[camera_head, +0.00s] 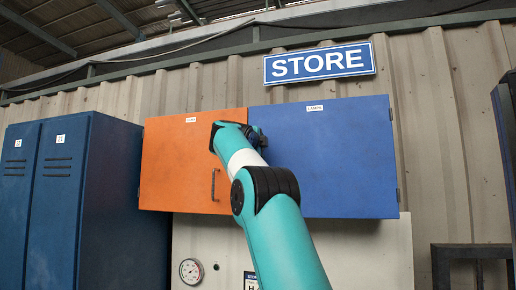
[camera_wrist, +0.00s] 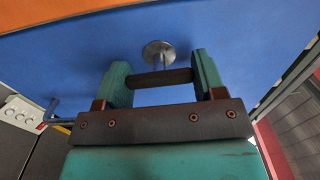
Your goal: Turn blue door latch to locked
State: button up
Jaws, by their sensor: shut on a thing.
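The blue door (camera_head: 335,165) is shut, on the right half of the wall cabinet in the head view. In the wrist view its blue face (camera_wrist: 250,35) fills the upper part. The latch shows there as a round metal disc (camera_wrist: 158,52) on the door with a dark bar (camera_wrist: 160,78) in front of it. My gripper (camera_wrist: 162,80) has its two teal fingers at the bar's two ends, shut on it. In the head view my arm covers the latch, and the fingers are hidden there.
The orange door (camera_head: 170,165) with a dark handle (camera_head: 214,184) is shut, left of the blue door. Dark blue lockers (camera_head: 105,200) stand at the left. A gauge (camera_head: 191,271) is on the panel below. A metal handle (camera_wrist: 50,112) shows at left in the wrist view.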

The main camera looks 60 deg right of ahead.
jog(key=o, duration=0.9)
jog(key=shift+s, duration=0.1)
jog(key=shift+a+f, duration=0.1)
jog(key=shift+a, duration=0.2)
jog(key=b+v, duration=0.6)
jog(key=v, duration=1)
jog(key=shift+s+a, duration=0.2)
jog(key=shift+a, duration=0.15)
